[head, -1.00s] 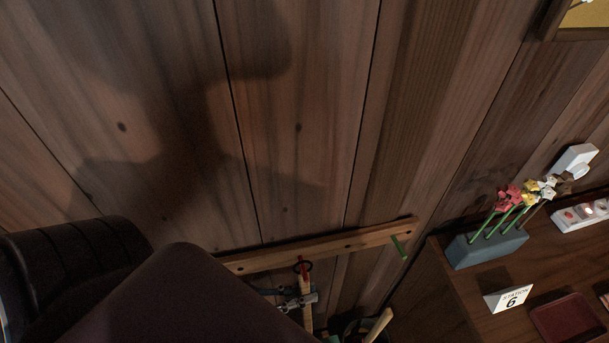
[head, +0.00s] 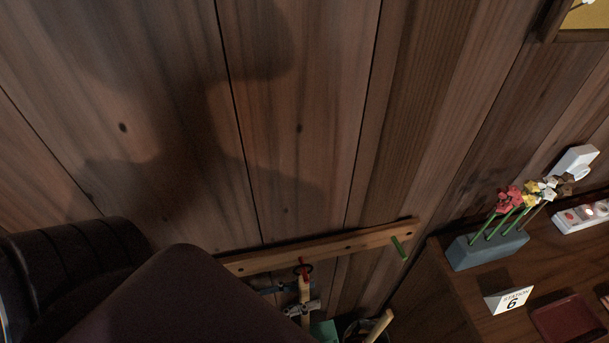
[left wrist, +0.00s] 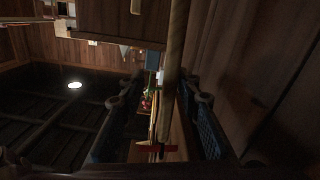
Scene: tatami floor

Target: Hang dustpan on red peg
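A wooden peg rail (head: 340,248) runs along the plank wall, with a red peg (head: 303,262) and a green peg (head: 399,248). A dark ring at the top of the dustpan's wooden handle (head: 304,291) appears to be around the red peg. The teal pan (head: 325,330) shows partly below. My left gripper (head: 290,298) is at the handle. In the left wrist view, its fingers (left wrist: 160,125) stand wide apart, with a wooden rod between them and gaps on both sides. My right gripper is not in view.
My dark arm covers the lower left. A dark bin with a wooden handle (head: 380,325) stands at the bottom. To the right, a wooden cabinet top holds a flower block (head: 486,250), a station 6 card (head: 509,300) and a dark red tray (head: 568,318).

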